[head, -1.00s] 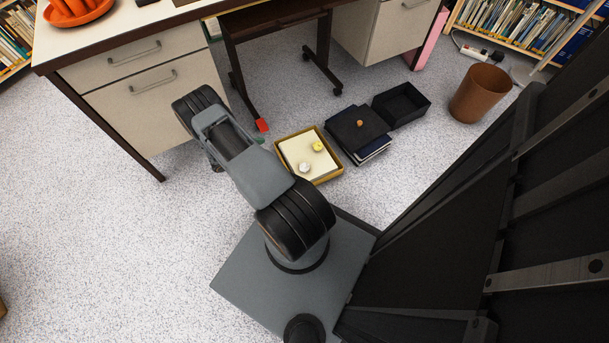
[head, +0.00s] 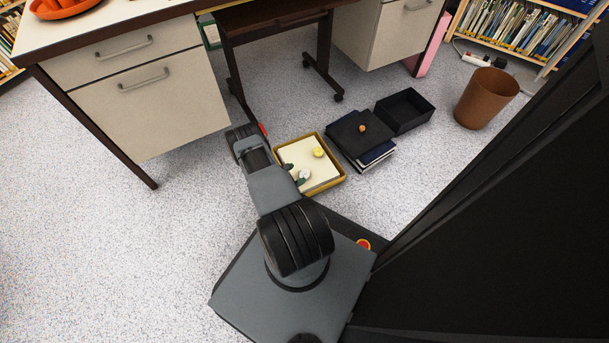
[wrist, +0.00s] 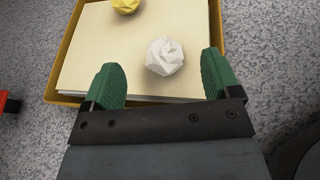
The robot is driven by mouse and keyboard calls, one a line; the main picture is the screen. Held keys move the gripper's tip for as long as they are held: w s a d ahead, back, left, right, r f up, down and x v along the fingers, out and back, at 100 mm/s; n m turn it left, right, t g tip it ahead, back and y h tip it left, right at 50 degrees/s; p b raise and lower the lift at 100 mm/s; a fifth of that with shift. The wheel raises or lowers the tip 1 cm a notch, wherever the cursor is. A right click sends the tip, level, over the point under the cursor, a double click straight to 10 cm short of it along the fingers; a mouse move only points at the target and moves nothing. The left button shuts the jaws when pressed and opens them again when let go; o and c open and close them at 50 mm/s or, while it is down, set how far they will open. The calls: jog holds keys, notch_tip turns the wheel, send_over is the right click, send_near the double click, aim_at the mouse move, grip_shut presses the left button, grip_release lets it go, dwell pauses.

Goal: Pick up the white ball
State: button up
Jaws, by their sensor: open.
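The white ball (wrist: 165,56), which looks like crumpled or folded paper, lies on pale paper in a yellow tray (wrist: 64,60) on the floor. It also shows in the head view (head: 305,174). My gripper (wrist: 161,78) is open, its two green fingertips apart. In the wrist view the ball appears between the fingertips, nearer the right one and slightly beyond them. I cannot tell whether a finger touches it. In the head view the green fingertips show at the tray's left side, close to the ball.
A yellow ball (wrist: 125,5) lies in the same tray, beyond the white one. Right of the tray stand a dark stack with a small orange ball (head: 362,128), an empty black box (head: 405,110) and a brown bin (head: 486,98). A desk (head: 165,110) stands behind on the left.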

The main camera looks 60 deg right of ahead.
aim_at(304, 171)
jog(key=b+x, duration=0.2)
jog(key=x, duration=0.2)
jog(key=shift+d+f, duration=0.15)
jog(key=shift+f, duration=0.1)
jog(key=shift+s+d+b, duration=0.2)
jog(key=shift+d+b, duration=0.1)
jog(key=shift+d, duration=0.15)
jog(key=shift+c, duration=0.3)
jog(key=c, duration=0.9)
jog(key=shift+c, duration=0.2)
